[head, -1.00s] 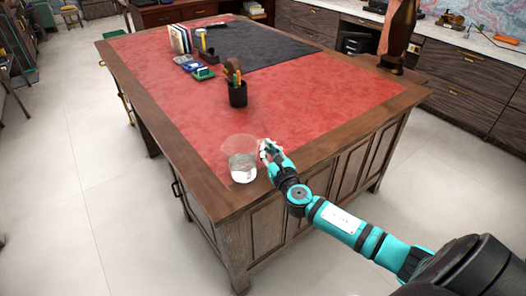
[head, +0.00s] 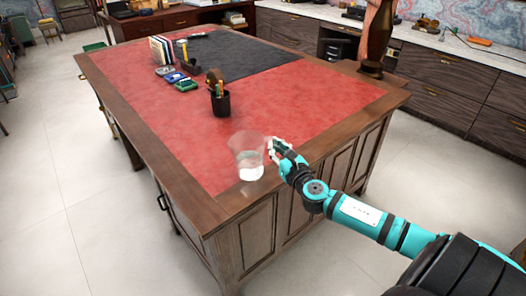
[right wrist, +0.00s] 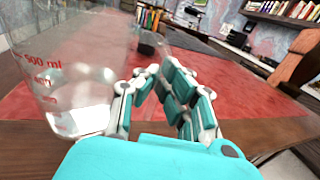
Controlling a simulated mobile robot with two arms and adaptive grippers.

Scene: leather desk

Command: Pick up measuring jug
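The measuring jug (head: 248,160) is clear, with red markings, and is at the near corner of the desk in the head view. It fills the left of the right wrist view (right wrist: 75,75), where the "500 ml" mark is legible. My right gripper (head: 273,146) is at the jug's right side. Its fingers (right wrist: 159,70) are drawn together at that side in the right wrist view, and appear shut on the jug's handle, though the clear handle is hard to make out. The jug is nearly upright and seems raised slightly above the desk. My left gripper is out of view.
The desk (head: 205,212) has a red leather top and wooden edges. A black pen cup (head: 221,104) stands behind the jug, with books (head: 161,49) and small items farther back. The red surface around the jug is clear.

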